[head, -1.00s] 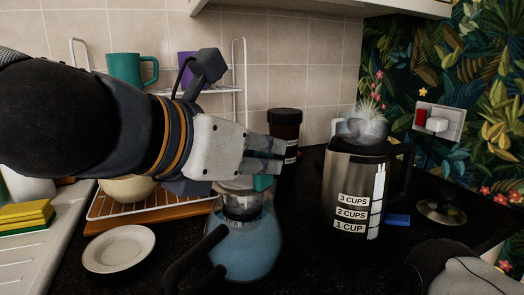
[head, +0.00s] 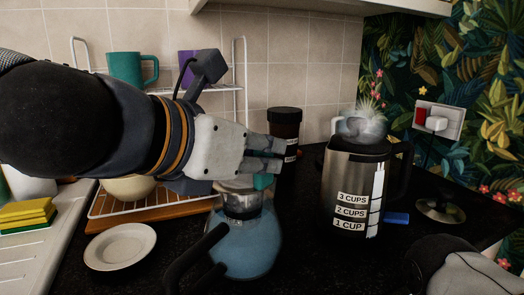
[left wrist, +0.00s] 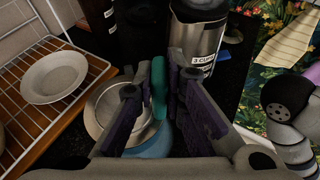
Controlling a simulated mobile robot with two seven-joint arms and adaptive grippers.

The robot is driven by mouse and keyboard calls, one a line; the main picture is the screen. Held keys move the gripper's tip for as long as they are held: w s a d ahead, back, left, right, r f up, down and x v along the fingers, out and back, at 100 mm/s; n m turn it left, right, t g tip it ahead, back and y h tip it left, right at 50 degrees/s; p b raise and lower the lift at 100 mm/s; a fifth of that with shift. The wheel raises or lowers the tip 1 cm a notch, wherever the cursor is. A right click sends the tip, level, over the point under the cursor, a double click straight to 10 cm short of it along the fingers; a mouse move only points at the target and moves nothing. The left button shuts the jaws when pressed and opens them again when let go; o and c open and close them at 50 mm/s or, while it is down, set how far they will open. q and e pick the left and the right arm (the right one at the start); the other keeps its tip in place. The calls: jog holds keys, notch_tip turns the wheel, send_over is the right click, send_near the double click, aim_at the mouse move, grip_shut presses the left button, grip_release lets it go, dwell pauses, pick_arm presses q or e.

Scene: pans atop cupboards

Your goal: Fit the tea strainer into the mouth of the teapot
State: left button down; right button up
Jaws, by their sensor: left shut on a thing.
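My left gripper (head: 266,158) comes in from the left and is shut on the teal handle of the tea strainer (head: 236,186). In the left wrist view the teal handle (left wrist: 158,88) stands between the two fingers of the gripper (left wrist: 163,88), and the round metal bowl of the strainer (left wrist: 97,108) lies to their left. The strainer is at the mouth of the blue teapot (head: 250,250), which stands upright with its black handle towards me. The gripper covers part of the rim, so I cannot tell whether the strainer is seated. My right gripper's fingers do not show.
A steel kettle (head: 340,180) with cup labels stands right of the teapot, a dark jar (head: 285,124) behind. A white saucer (head: 119,247) and a wire rack (head: 105,203) are on the left. A round lid (head: 440,208) lies at right. Part of my right arm shows lower right.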

aim_at(256, 182)
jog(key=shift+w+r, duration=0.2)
pick_arm(q)
jog(key=shift+f, duration=0.1)
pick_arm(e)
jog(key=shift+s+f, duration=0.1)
pick_arm(q)
jog(key=shift+f, duration=0.4)
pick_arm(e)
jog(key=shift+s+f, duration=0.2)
pick_arm(q)
jog(key=shift+f+b, duration=0.95)
jog(key=shift+f, duration=0.65)
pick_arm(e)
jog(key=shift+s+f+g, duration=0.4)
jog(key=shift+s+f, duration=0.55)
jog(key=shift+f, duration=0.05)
pick_arm(q)
jog(key=c, duration=1.6)
grip_release()
jog(key=v, duration=1.2)
